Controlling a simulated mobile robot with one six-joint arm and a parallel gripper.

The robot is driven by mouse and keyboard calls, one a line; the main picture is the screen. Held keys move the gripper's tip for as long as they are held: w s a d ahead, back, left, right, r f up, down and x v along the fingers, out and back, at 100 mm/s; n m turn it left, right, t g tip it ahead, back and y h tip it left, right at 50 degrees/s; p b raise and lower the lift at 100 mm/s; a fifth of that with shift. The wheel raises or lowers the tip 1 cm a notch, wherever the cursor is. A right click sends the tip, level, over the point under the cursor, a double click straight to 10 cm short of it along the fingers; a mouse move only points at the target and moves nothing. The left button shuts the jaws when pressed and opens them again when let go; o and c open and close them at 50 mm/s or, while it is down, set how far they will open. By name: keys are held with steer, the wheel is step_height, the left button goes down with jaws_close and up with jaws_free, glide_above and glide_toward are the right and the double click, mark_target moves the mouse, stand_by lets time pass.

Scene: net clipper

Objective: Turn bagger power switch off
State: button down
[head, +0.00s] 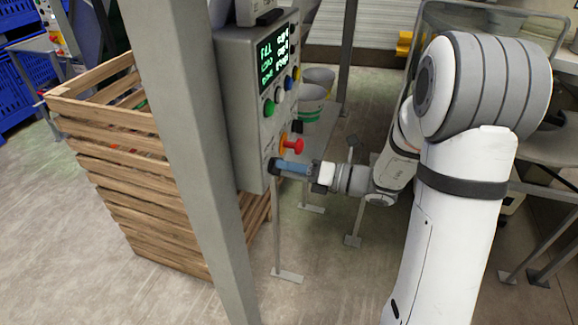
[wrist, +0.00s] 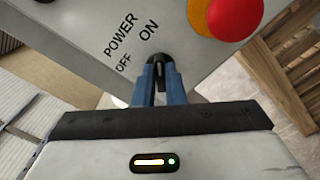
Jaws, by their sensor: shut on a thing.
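The grey bagger control box (head: 243,95) hangs beside a grey post, its panel facing right. The black power switch knob (wrist: 158,62) is low on the panel, near the printed words POWER, ON and OFF. My gripper (head: 279,166) reaches in from the right at the panel's lower edge. In the wrist view my gripper's blue fingers (wrist: 158,78) are shut on the knob, one on each side. The fingers hide part of the knob, and I cannot tell for sure which label it points to.
A red emergency stop button (head: 292,145) on a yellow-orange base sits just above my gripper; it also shows in the wrist view (wrist: 236,14). Green, white, blue and yellow buttons and a lit screen (head: 278,55) are higher up. A wooden crate (head: 125,150) stands behind the post.

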steer(key=shift+f+n, duration=0.1)
steer(key=shift+n, duration=0.2)
steer(key=n+b, duration=0.5)
steer(key=b, duration=0.1)
steer(key=n+b, duration=1.2)
steer(key=shift+s+a, duration=0.15)
steer(key=shift+s, duration=0.25)
steer(key=shift+n+b, duration=0.3)
steer(key=c, duration=1.5)
jaws_free()
